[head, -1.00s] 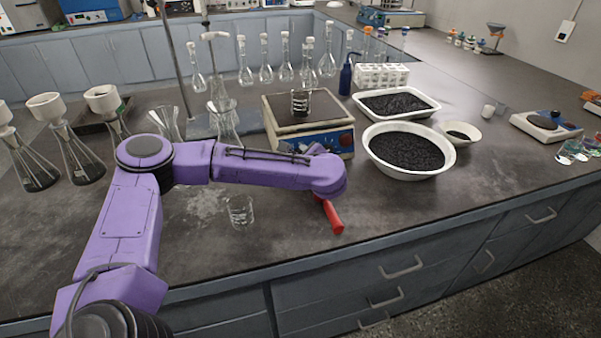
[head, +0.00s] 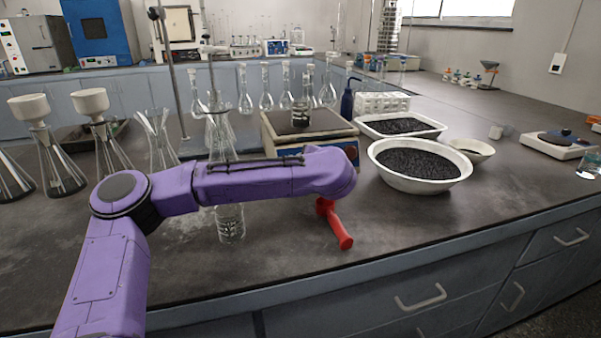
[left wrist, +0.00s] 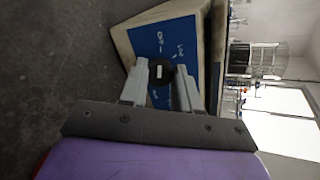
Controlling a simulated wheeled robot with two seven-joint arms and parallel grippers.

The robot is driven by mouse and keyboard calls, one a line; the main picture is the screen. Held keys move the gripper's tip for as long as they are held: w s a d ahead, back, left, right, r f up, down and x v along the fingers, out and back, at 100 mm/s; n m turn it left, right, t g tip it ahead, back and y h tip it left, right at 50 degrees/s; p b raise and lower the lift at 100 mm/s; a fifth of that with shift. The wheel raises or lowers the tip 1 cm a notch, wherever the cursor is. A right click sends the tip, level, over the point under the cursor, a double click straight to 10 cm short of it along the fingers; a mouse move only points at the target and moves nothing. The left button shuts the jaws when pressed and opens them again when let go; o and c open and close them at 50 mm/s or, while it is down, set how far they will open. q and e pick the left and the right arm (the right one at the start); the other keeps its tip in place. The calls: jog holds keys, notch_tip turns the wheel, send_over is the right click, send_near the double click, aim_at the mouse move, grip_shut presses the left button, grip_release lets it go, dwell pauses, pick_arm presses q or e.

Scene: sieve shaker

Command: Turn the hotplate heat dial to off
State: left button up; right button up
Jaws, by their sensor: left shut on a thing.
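The hotplate (head: 285,127) stands on the bench, a pale box with a dark top plate and a blue front panel, and a coil-like dark item with glass sits on it. In the left wrist view its blue panel (left wrist: 150,38) carries white markings and a round black dial (left wrist: 161,72) with a white mark. My left gripper (left wrist: 162,68) is shut on the dial, one finger on each side. In the head view my purple left arm hides the dial and the gripper. My right gripper is in neither view.
A red-handled item (head: 338,228) lies in front of the arm, beside a glass beaker (head: 230,224). A white bowl of black grains (head: 463,181) stands right of the hotplate. Flasks (head: 64,165) stand at left. The right front of the bench is clear.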

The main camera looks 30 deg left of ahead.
pick_arm(q)
jog(key=shift+f, duration=0.1)
jog(key=o, duration=1.1)
jog(key=shift+c, duration=0.2)
jog(key=v, duration=1)
jog(key=shift+s+d+r, duration=0.2)
jog(key=shift+r, duration=0.05)
